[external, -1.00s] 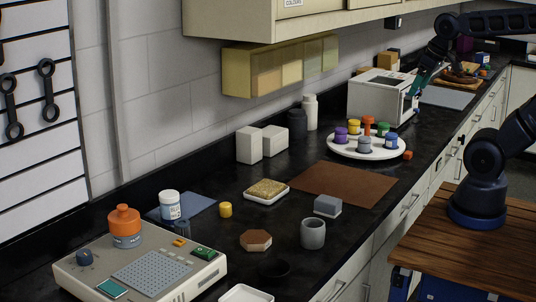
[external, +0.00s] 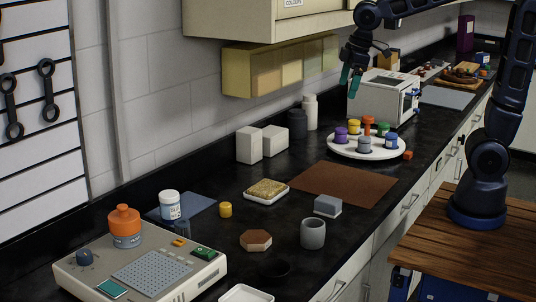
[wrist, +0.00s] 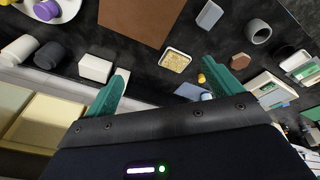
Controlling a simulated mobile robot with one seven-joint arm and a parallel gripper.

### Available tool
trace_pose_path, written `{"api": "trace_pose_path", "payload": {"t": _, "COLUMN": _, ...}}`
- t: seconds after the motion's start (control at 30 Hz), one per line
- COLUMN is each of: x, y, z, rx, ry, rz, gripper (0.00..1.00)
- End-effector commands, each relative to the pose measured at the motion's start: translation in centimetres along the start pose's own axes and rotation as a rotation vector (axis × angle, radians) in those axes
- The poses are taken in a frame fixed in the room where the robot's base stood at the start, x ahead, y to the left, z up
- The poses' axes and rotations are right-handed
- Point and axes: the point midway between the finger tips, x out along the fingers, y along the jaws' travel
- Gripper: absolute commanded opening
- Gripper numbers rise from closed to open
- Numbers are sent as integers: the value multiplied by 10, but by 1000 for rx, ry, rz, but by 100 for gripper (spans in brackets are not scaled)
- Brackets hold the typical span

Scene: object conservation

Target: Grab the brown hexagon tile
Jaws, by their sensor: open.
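The brown hexagon tile (external: 256,240) lies flat on the black counter, between the beige device and the grey cup. In the wrist view the tile (wrist: 240,61) shows to the right, just beyond the right finger. My gripper (external: 350,79) is open and empty, high above the counter near the white oven, well behind and to the right of the tile in the external view. In the wrist view its two green fingers (wrist: 164,78) are spread wide with nothing between them.
Near the tile are a grey cup (external: 313,234), a grey block (external: 327,206), a yellow cylinder (external: 225,209), a sponge dish (external: 249,196) and the beige device (external: 77,268). A round white tray (external: 341,152) holds several small jars. The brown mat (external: 345,184) is bare.

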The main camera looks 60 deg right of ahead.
Motion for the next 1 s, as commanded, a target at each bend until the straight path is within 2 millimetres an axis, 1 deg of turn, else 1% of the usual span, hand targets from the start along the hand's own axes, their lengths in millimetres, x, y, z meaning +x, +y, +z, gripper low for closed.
{"api": "trace_pose_path", "payload": {"t": 0.03, "x": 8, "y": -7, "z": -16, "rx": -43, "ry": -10, "rz": -10, "gripper": 91}}
{"api": "trace_pose_path", "payload": {"t": 0.1, "x": 17, "y": -16, "z": -36, "rx": -102, "ry": -20, "rz": -20, "gripper": 91}}
{"api": "trace_pose_path", "payload": {"t": 0.27, "x": 42, "y": -42, "z": -80, "rx": -235, "ry": -43, "rz": -45, "gripper": 91}}
{"api": "trace_pose_path", "payload": {"t": 0.4, "x": 67, "y": -70, "z": -115, "rx": -353, "ry": -61, "rz": -68, "gripper": 91}}
{"api": "trace_pose_path", "payload": {"t": 0.47, "x": 78, "y": -83, "z": -130, "rx": -402, "ry": -69, "rz": -78, "gripper": 91}}
{"api": "trace_pose_path", "payload": {"t": 0.5, "x": 86, "y": -93, "z": -139, "rx": -436, "ry": -73, "rz": -85, "gripper": 91}}
{"api": "trace_pose_path", "payload": {"t": 0.57, "x": 98, "y": -108, "z": -152, "rx": -487, "ry": -81, "rz": -95, "gripper": 91}}
{"api": "trace_pose_path", "payload": {"t": 0.7, "x": 128, "y": -146, "z": -181, "rx": -603, "ry": -97, "rz": -119, "gripper": 91}}
{"api": "trace_pose_path", "payload": {"t": 0.87, "x": 166, "y": -195, "z": -208, "rx": -735, "ry": -116, "rz": -148, "gripper": 91}}
{"api": "trace_pose_path", "payload": {"t": 0.9, "x": 175, "y": -208, "z": -213, "rx": -769, "ry": -120, "rz": -155, "gripper": 91}}
{"api": "trace_pose_path", "payload": {"t": 1.0, "x": 198, "y": -238, "z": -225, "rx": -843, "ry": -130, "rz": -172, "gripper": 91}}
